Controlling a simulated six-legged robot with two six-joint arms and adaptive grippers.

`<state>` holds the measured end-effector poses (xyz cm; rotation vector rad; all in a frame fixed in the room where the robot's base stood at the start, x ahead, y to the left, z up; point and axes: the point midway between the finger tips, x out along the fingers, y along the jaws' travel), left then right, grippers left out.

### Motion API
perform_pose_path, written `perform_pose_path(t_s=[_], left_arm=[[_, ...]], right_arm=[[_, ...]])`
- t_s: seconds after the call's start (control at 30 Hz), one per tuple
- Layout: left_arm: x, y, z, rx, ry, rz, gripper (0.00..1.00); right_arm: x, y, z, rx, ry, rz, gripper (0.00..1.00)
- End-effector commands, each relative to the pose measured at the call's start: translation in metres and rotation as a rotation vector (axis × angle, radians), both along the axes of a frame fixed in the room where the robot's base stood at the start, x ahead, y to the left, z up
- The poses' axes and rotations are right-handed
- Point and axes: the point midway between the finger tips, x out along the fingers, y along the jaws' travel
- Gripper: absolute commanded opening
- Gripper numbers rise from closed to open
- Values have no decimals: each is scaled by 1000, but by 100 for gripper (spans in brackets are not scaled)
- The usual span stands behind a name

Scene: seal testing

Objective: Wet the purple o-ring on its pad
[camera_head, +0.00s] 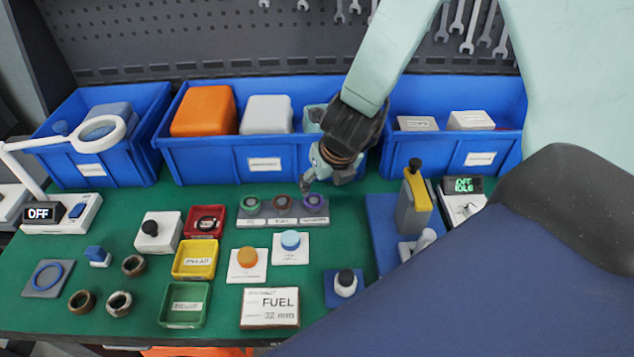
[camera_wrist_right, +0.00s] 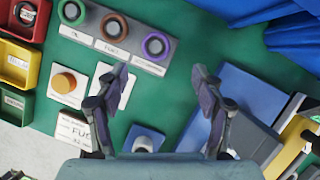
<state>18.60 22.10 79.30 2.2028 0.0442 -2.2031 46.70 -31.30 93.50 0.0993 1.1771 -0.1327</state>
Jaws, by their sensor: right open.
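The purple o-ring (camera_head: 315,201) lies at the right end of a grey three-place holder (camera_head: 283,221), beside a brown and a green ring. In the right wrist view the purple o-ring (camera_wrist_right: 156,46) shows whole, a little beyond the fingertips. My right gripper (camera_head: 318,174) is above and just behind the holder in the head view. In the wrist view its two fingers (camera_wrist_right: 160,75) are spread apart with nothing between them. Two round-topped items on white cards, orange (camera_head: 247,257) and light blue (camera_head: 290,240), stand in front of the holder. My left gripper is out of view.
Blue bins (camera_head: 262,160) line the back. A grey and yellow device (camera_head: 414,205) stands on a blue mat at right. A black-knobbed item (camera_head: 345,283) is at front right. Red, yellow and green trays (camera_head: 193,262) stand left of the cards. Green mat is free beside the holder.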

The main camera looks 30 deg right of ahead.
Motion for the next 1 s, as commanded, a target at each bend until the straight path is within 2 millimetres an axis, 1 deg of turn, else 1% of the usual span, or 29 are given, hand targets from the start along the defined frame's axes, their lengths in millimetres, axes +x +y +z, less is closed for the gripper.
perform_pose_path(t_s=[0.17, 0.27, 0.4, 0.6, 0.8, 1.0], left_arm=[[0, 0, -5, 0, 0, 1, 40], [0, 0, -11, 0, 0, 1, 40], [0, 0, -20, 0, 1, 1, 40], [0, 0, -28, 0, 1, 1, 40], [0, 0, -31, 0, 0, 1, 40], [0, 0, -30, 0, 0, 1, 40]], right_arm=[[-1, 0, -9, 1, 0, -2, 68], [2, -1, -21, -1, 0, -1, 68], [9, -1, -42, -1, 1, 0, 68], [19, -2, -64, 0, 0, 0, 68], [25, -2, -73, 1, 0, -1, 68], [27, -2, -73, 1, 0, -1, 68]])
